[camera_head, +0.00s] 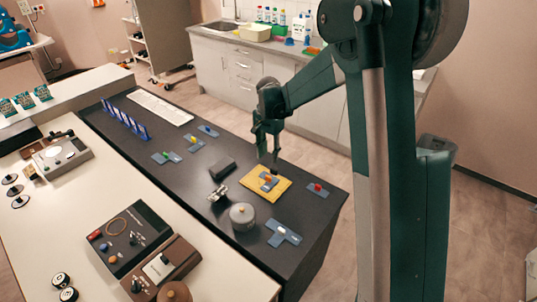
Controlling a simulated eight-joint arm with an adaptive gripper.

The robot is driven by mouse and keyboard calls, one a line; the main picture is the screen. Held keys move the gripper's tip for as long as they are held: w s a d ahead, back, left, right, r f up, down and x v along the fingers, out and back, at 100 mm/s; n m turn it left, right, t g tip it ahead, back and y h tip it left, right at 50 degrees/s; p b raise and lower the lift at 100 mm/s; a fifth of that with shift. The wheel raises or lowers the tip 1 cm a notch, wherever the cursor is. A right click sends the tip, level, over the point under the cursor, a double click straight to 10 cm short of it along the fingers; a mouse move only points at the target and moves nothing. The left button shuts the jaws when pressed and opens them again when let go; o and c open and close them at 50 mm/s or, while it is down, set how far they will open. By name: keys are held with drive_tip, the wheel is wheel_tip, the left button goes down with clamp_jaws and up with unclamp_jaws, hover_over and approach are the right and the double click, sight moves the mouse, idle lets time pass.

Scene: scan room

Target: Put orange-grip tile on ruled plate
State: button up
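A yellow plate (286,184) lies on the dark bench top near its right end; I take it to be the ruled plate, but its markings are too small to read. A blue-grey tile (264,187) with a small orange-looking grip lies on the plate, within its outline. My gripper (270,163) points down just above this tile and partly covers the plate's far edge. Whether its fingers touch the grip is too small to tell, as is whether they are open or shut.
Other blue-grey tiles lie around: one with a red grip (317,190), one with a pale grip (283,234), several at the left. A grey round pot (243,216), a metal fixture (218,194) and a black block (222,168) stand left of the plate. Blue upright racks (125,120) stand farther left.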

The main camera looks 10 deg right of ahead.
idle(0.3)
drive_tip(key=s+d+r+n+t, duration=0.2)
drive_tip(key=s+d+r, duration=0.1)
drive_tip(key=s+r, duration=0.6)
drive_tip(key=s+d+r+n+t, duration=0.15)
drive_tip(key=s+d+r, duration=0.25)
drive_tip(key=s+r, duration=0.5)
drive_tip(key=s+d+n+t, duration=0.2)
drive_tip(key=s, duration=0.9)
drive_tip(key=s+d+r+n+t, duration=0.1)
drive_tip(key=s+d+n, duration=0.1)
drive_tip(key=s, duration=1)
drive_tip(key=shift+s+n+t, duration=0.15)
drive_tip(key=shift+n+t, duration=0.2)
drive_tip(key=shift+n, duration=0.4)
